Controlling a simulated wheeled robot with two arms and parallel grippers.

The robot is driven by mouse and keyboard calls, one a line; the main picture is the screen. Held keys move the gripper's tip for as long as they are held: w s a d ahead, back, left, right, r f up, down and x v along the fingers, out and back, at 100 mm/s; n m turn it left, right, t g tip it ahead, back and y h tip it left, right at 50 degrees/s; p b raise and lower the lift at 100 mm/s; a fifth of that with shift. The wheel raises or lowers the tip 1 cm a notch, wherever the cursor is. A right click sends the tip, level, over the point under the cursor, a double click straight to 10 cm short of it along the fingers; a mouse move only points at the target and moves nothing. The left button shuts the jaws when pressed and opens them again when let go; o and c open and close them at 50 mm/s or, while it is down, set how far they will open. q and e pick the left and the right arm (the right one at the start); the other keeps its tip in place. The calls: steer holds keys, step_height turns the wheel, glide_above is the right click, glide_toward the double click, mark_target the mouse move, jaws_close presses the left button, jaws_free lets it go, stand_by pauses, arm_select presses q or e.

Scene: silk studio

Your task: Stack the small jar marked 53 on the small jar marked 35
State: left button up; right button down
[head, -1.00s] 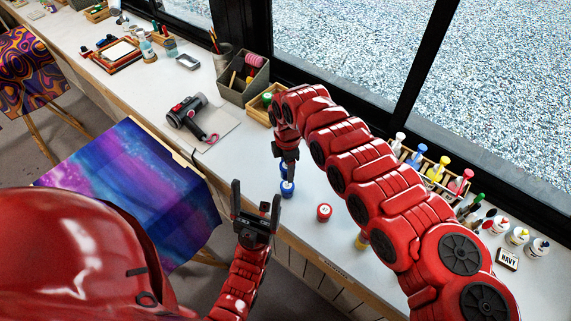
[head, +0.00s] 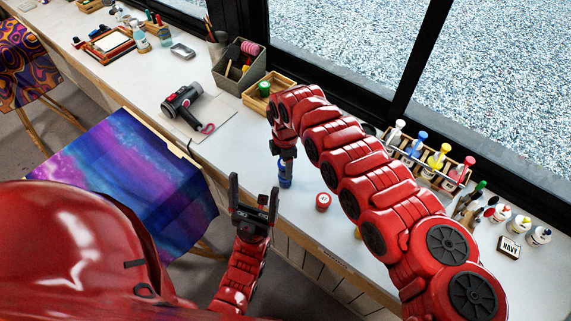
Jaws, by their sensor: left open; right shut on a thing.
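My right gripper (head: 287,155) points down over the counter, shut on a small blue jar (head: 285,168). A second small blue jar (head: 285,182) stands on the counter right under it. The two appear nearly in line, one above the other; I cannot tell whether they touch. Their numbers are too small to read, so I cannot tell which is 53 or 35. My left gripper (head: 254,203) is open and empty, pointing up by the counter's front edge.
A yellow jar (head: 358,233) is partly hidden by my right arm. A wooden rack of bottles (head: 437,165) stands by the window. A hair dryer (head: 183,103) and a grey bin (head: 238,67) lie to the left.

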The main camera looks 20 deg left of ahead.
steer(key=shift+f+b, duration=0.4)
steer(key=shift+f, duration=0.1)
steer(key=shift+c, duration=0.7)
jaws_free()
steer(key=shift+w+r, duration=0.1)
steer(key=shift+r, duration=0.45)
step_height(320, 180, up, 16)
steer(key=b, duration=0.5)
steer(key=shift+r, duration=0.2)
